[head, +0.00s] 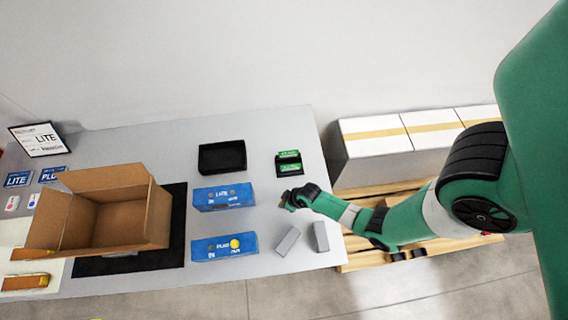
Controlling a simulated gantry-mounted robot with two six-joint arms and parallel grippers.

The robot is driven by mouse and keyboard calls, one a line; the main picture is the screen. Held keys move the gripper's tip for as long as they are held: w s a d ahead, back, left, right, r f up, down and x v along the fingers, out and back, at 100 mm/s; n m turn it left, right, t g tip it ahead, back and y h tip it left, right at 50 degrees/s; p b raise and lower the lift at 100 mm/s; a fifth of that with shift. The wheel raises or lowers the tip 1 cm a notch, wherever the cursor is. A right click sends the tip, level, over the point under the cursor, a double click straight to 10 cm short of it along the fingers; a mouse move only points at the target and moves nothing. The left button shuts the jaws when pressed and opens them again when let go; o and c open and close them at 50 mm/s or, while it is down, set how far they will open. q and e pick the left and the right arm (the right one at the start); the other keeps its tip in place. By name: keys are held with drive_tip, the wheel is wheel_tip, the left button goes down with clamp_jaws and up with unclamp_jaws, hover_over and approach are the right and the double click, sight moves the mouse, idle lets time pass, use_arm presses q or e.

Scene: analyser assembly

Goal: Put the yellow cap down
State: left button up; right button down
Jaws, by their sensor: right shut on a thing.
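My right gripper (288,204) is shut, over the grey table to the right of the two blue boxes. A small yellowish-brown thing shows at its fingertips; it looks like the yellow cap, but the fingers hide most of it and I cannot make out its shape. A bright yellow disc (234,243) shows on the front blue PLUS box (224,249). The rear blue LITE box (223,198) has small greyish-brown round spots on top. My left gripper is not in view.
Two grey blocks (287,241) lie near the table's front right edge. A black tray (222,157) and a black holder with green items (288,163) stand behind. An open cardboard box (150,215) is at left. White cartons (400,155) on pallets stand right of the table.

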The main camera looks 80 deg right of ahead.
drive_tip(key=c, duration=0.8)
unclamp_jaws()
drive_tip(key=shift+o, duration=0.2)
drive_tip(key=p+v, duration=0.7)
drive_tip(key=v, duration=0.5)
drive_tip(key=shift+r, duration=0.15)
